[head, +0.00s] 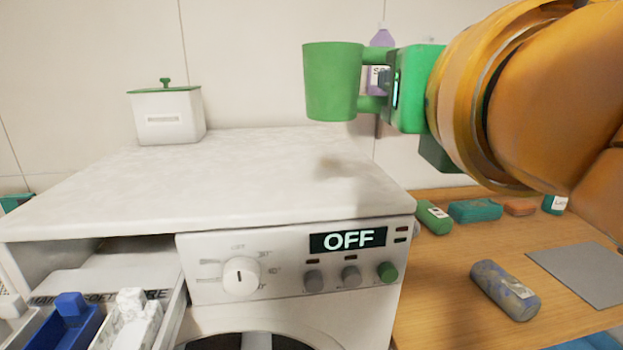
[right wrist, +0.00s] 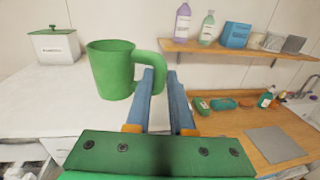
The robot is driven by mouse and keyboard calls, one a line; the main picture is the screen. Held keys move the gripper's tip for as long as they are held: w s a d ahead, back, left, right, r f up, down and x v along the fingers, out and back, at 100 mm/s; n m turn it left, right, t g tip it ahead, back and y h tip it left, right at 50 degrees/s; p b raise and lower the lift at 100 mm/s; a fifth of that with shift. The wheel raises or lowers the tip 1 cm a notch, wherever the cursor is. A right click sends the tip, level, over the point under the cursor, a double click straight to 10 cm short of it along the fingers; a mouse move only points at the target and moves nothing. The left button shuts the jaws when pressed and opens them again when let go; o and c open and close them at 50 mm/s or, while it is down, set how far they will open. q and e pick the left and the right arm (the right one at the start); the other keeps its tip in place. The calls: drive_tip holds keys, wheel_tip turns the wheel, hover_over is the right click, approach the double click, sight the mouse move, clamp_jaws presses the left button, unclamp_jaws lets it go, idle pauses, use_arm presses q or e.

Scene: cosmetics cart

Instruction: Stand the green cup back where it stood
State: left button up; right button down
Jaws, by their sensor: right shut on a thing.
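The green cup (head: 332,82) is upright in the air above the right part of the washing machine's white top (head: 220,165). A soft shadow lies on the top below it. In the right wrist view the cup (right wrist: 110,70) has its handle toward my gripper. My right gripper (right wrist: 160,74) is shut on the cup's handle, from the right side of the cup in the head view. The hand partly hides the handle there. My left gripper is not in view.
A white box with a green lid (head: 167,115) stands at the back left of the top. An open drawer (head: 100,280) is at lower left. A wooden counter (head: 440,290) with a grey-blue cylinder (head: 505,290) is at right. A bottle shelf (right wrist: 235,52) hangs behind. The top's middle is clear.

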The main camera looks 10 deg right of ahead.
drive_tip(key=w+d+f+p, duration=0.3)
drive_tip(key=w+p, duration=0.2)
drive_tip(key=w, duration=0.2)
hover_over(383, 191)
wheel_tip(383, 191, down, 6)
drive_tip(key=shift+f, duration=0.15)
wheel_tip(383, 191, down, 3)
drive_tip(key=shift+w+r+p, duration=0.1)
drive_tip(key=shift+p, duration=0.3)
drive_tip(key=shift+f, duration=0.3)
drive_tip(key=shift+f, duration=0.1)
drive_tip(key=c, duration=0.8)
unclamp_jaws()
